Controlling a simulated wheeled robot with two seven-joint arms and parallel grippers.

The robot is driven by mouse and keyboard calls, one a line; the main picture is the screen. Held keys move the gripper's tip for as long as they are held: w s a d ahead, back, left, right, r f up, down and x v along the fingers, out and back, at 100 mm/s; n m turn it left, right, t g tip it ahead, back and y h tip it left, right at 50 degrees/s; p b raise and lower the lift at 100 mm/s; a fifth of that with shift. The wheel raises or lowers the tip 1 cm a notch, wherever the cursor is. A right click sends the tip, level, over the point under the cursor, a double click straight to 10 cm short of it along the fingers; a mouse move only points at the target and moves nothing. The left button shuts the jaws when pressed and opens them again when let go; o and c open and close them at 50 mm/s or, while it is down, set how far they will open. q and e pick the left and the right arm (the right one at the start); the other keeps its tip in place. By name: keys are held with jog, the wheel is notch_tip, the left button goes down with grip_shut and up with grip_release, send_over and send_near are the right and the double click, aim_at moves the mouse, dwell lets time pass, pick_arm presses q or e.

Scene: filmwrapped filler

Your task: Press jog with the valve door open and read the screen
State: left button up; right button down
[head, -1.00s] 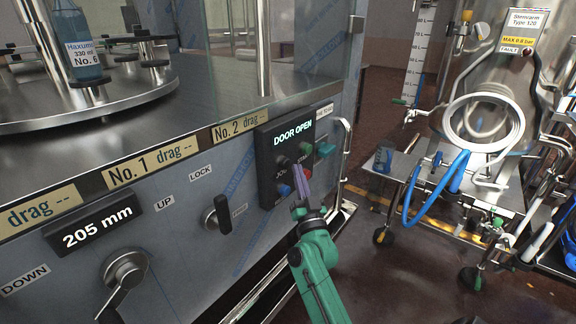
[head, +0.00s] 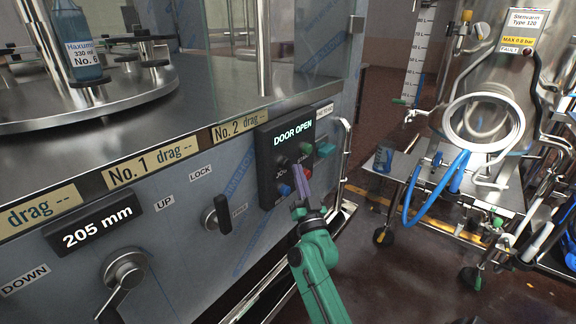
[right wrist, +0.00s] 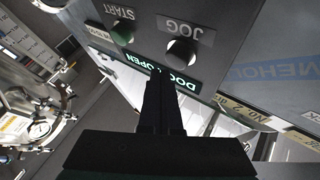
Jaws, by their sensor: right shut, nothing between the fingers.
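The control panel (head: 266,178) is a dark box on the front of the machine. Its screen (head: 293,133) reads "DOOR OPEN"; part of this text shows upside down in the right wrist view (right wrist: 168,80). My right gripper (head: 300,182) is shut and empty, in front of the panel's lower buttons in the head view. In the right wrist view its fingertips (right wrist: 160,78) are just below the jog button, with a visible gap in the picture. My left gripper is out of view.
A blue button (head: 284,190) and a red button sit low on the panel. A black rotary handle (head: 217,215) is left of it. A bent metal rail (head: 345,160) stands at the machine's right edge. A steel tank on a wheeled cart (head: 490,120) stands at right, with open floor between.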

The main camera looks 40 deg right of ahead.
dwell(0.8)
jog(key=shift+w+a, duration=0.15)
jog(key=shift+w, duration=0.25)
jog(key=shift+w+a, duration=0.25)
jog(key=shift+w, duration=0.55)
dwell(0.8)
jog(key=shift+s, duration=0.1)
jog(key=shift+s+d+p, duration=0.2)
jog(key=shift+s+p, duration=0.05)
jog(key=shift+s, duration=0.3)
jog(key=shift+s+d+p, duration=0.15)
jog(key=shift+s+p, duration=0.05)
jog(key=shift+s, duration=0.35)
